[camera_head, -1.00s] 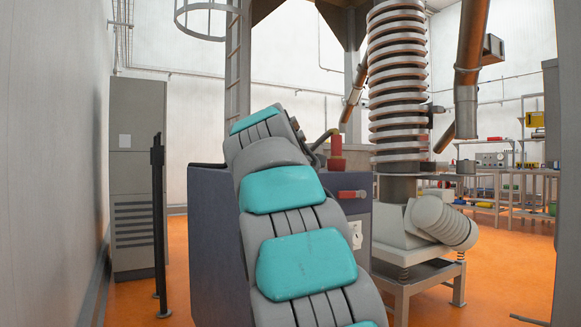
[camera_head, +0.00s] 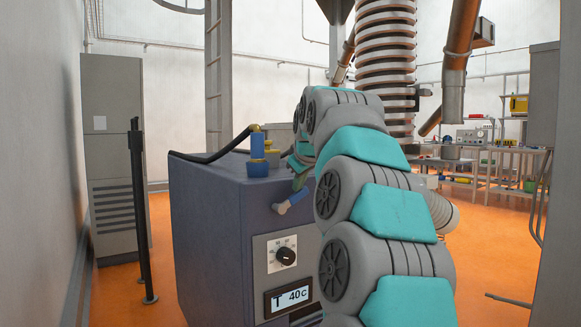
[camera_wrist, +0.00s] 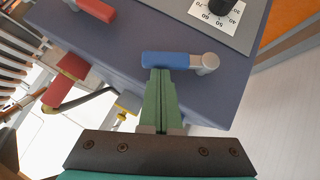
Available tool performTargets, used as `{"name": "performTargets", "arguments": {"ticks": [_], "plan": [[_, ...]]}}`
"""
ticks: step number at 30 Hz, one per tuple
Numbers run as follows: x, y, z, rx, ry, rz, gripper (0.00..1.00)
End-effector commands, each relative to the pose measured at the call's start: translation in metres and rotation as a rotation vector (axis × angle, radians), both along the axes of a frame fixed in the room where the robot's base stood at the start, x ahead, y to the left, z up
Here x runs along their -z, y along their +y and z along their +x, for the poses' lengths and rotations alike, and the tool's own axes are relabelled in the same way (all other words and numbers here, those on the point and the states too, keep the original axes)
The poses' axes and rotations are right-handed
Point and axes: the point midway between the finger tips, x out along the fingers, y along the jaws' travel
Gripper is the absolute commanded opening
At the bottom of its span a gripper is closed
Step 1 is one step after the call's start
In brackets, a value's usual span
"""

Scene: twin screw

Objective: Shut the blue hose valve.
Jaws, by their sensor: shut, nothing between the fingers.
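The blue hose valve has a blue lever (camera_head: 295,199) with a grey pivot (camera_head: 281,208) on the upper front of the dark blue-grey cabinet (camera_head: 213,225). In the wrist view the lever (camera_wrist: 168,59) runs left from its round pivot (camera_wrist: 206,63). My gripper (camera_wrist: 159,74) is shut and empty, its green fingertips at the lever's edge near its free end. I cannot tell whether they touch. In the head view my gripper (camera_head: 300,178) is partly hidden by my arm. A blue hose fitting (camera_head: 257,150) with a black hose stands on the cabinet top.
A red lever (camera_wrist: 97,9) and a red fitting (camera_wrist: 72,78) lie left of the blue lever in the wrist view. A dial (camera_head: 285,256) and a temperature display (camera_head: 288,298) are on the cabinet front. A black post (camera_head: 139,210) stands left of the cabinet.

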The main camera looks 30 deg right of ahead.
Motion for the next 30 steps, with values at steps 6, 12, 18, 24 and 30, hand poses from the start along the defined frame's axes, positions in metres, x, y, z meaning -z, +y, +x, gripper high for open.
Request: {"name": "performTargets", "arguments": {"ticks": [6,12,18,24,30], "plan": [[0.004,-0.007,0.000,0.000,0.003,0.142,0.00],[0.011,-0.010,0.000,0.001,0.007,0.197,0.00],[0.018,-0.014,0.000,0.000,0.008,0.196,0.00],[0.023,-0.017,0.000,0.001,0.007,0.194,0.00],[0.025,-0.019,0.001,0.001,0.006,0.193,0.00]]}}
